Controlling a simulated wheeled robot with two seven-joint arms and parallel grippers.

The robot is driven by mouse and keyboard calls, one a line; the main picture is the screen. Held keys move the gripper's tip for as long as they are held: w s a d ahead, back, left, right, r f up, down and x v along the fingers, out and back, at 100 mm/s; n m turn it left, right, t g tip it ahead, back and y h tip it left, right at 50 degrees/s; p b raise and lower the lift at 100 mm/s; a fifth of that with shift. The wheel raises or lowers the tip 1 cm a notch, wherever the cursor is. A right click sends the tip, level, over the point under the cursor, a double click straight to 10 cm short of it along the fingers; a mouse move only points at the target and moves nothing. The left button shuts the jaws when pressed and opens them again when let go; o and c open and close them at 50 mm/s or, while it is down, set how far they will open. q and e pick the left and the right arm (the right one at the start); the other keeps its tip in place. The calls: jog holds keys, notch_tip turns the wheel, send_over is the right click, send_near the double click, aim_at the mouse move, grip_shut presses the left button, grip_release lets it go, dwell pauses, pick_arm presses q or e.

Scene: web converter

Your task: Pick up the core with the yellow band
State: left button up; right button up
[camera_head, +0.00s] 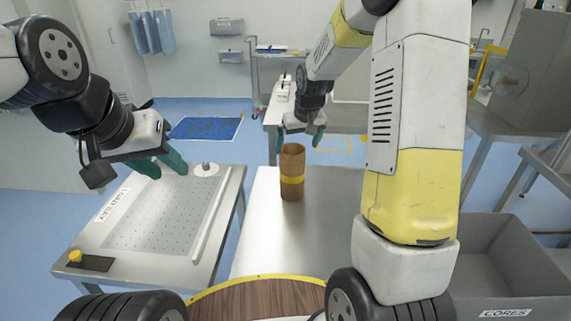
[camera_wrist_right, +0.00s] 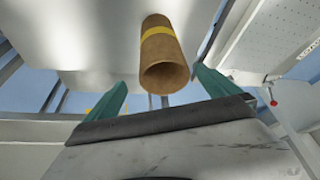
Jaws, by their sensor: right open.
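The core with the yellow band (camera_head: 292,160) is a brown hollow tube standing upright on a steel table (camera_head: 265,235). My right gripper (camera_head: 302,140) is open and empty, close above and behind the core's top in the head view. In the right wrist view, the core (camera_wrist_right: 162,60) lies ahead between the two green fingers (camera_wrist_right: 158,80), its open end facing the camera. Neither finger appears to touch it. My left gripper (camera_head: 160,167) is open and empty above the load bay table, well left of the core.
The load bay table (camera_head: 150,225) has a perforated plate, a white rail and a yellow knob (camera_head: 75,256). A grey bin labelled CORES (camera_head: 505,313) is at lower right, its inside partly hidden by my right arm. The steel table is clear around the core.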

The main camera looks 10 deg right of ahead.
aim_at(292, 173)
jog(key=shift+x, duration=0.95)
jog(key=x, duration=0.7)
jog(key=shift+a+f, duration=0.1)
jog(key=shift+a, duration=0.3)
jog(key=c, duration=1.4)
jog(key=shift+c, duration=0.6)
